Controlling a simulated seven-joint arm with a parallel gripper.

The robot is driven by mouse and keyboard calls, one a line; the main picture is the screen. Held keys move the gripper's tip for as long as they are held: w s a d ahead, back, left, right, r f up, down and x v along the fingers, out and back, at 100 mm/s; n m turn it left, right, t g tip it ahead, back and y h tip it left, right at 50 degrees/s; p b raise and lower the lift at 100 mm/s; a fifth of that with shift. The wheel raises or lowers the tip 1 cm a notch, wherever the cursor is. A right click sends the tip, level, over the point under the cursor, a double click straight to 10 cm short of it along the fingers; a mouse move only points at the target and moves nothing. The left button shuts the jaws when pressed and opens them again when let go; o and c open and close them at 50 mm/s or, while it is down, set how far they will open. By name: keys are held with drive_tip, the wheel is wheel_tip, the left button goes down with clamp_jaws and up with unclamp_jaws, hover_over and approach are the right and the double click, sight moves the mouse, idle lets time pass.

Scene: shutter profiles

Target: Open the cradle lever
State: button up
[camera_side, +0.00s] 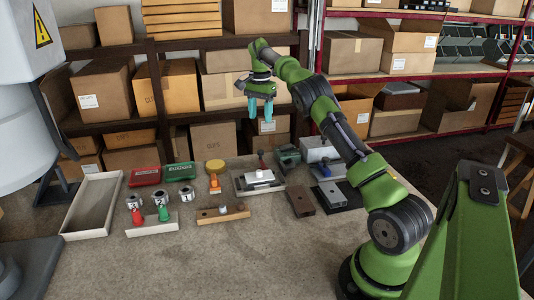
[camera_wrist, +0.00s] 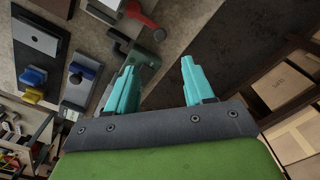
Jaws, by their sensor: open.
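My gripper (camera_side: 255,105) has two teal fingers, apart and empty, pointing down high above the back of the bench. The fingers also show in the wrist view (camera_wrist: 158,78). A grey fixture plate (camera_side: 248,187) with a pale block on it stands on the bench below. A lever with a dark handle and a red part (camera_side: 262,162) rises from it; this looks like the cradle lever. In the wrist view a red handle (camera_wrist: 140,14) shows at the top, apart from my fingers. I cannot tell the lever's exact position.
A dark green vise (camera_side: 288,157) stands right of the fixture, beside a white box (camera_side: 318,150) and a blue-handled clamp (camera_side: 325,169). Left are a red box (camera_side: 145,176), a green box (camera_side: 178,172) and a pale tray (camera_side: 92,205).

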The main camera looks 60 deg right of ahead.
drive_tip(key=shift+r, duration=1.8)
